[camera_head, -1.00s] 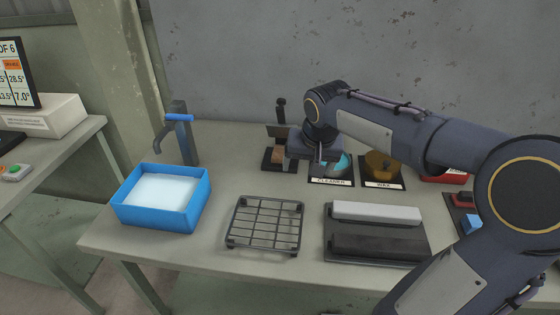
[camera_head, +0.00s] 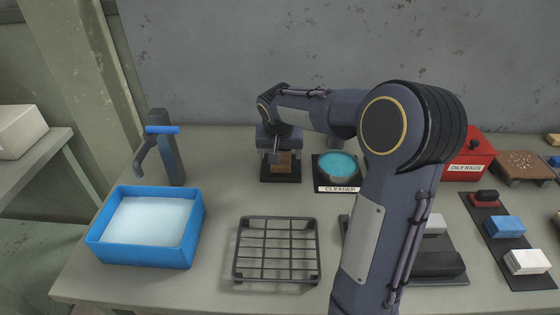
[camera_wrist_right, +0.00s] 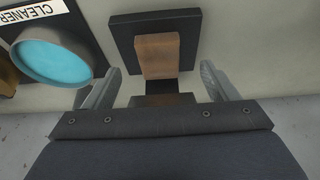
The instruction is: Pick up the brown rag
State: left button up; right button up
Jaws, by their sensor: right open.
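The brown rag (camera_head: 283,162) hangs or lies on a small black stand at the back of the bench, partly hidden by my right gripper (camera_head: 277,156). In the right wrist view the brown rag (camera_wrist_right: 158,55) shows as a brown strip over the black stand (camera_wrist_right: 190,27). My right gripper (camera_wrist_right: 158,82) is open, with a finger to either side of the rag's line and nothing visible held. My left gripper is in neither view.
The cleaner dish (camera_head: 338,166) stands close to the right of the stand. A blue tub (camera_head: 190,243) and a dark dispenser (camera_head: 170,157) are to the left. A wire rack (camera_head: 277,250) lies in front. A red oily rags box (camera_head: 468,160) is further right.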

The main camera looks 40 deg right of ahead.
aim_at(281, 163)
jog(key=x, duration=0.5)
jog(key=shift+d+f, duration=0.1)
jog(key=shift+f, duration=0.25)
jog(key=shift+s, duration=0.1)
jog(key=c, duration=1.2)
jog(key=shift+o, duration=0.2)
jog(key=shift+r, duration=0.1)
